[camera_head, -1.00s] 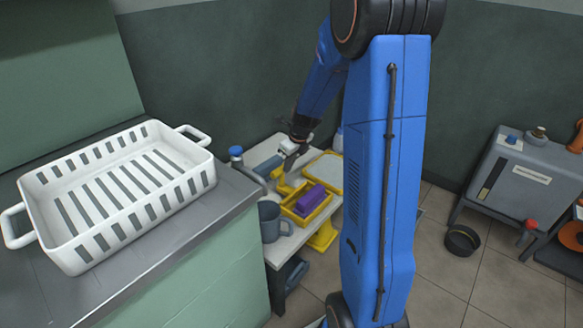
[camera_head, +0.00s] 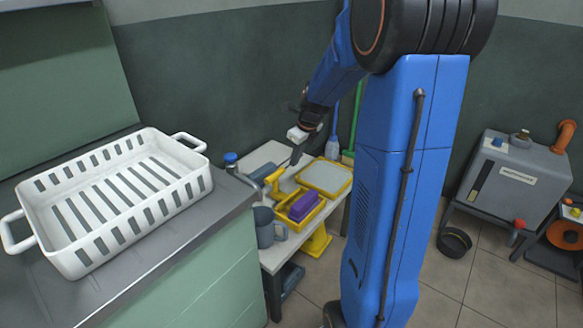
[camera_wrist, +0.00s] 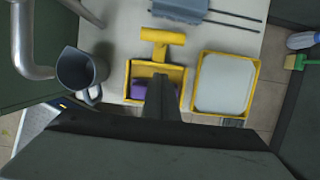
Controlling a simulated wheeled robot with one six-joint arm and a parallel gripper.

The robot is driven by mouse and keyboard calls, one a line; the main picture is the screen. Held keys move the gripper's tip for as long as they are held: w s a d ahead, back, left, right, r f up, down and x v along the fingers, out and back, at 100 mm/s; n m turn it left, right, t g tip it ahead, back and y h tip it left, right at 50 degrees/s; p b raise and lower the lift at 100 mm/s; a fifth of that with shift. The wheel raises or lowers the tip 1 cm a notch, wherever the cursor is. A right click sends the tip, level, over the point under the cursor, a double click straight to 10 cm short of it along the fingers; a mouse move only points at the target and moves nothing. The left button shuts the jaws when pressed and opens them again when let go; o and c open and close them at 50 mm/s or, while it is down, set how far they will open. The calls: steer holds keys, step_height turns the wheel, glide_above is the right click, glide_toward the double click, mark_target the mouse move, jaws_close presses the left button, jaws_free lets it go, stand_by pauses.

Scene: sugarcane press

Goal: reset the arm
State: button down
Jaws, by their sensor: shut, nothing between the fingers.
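My blue arm rises in the middle of the head view and bends over toward the small table at the back. My gripper (camera_head: 297,150) is above that table, pointing down, shut and empty. In the wrist view the dark gripper (camera_wrist: 163,100) overlaps the yellow tray (camera_wrist: 134,70) holding a purple block (camera_wrist: 142,90), partly hiding both. In the head view the tray and the purple block (camera_head: 304,207) are in front of and below the gripper, apart from it.
A grey mug (camera_head: 266,228) stands left of the tray, and a yellow-rimmed pale tray (camera_head: 326,177) lies to its right. A white slotted basket (camera_head: 120,205) sits on the left counter. A grey machine (camera_head: 515,175) stands at right, with a black bowl (camera_head: 454,243) on the floor.

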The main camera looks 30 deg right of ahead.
steer(key=shift+s+r, duration=0.25)
steer(key=shift+r, duration=0.45)
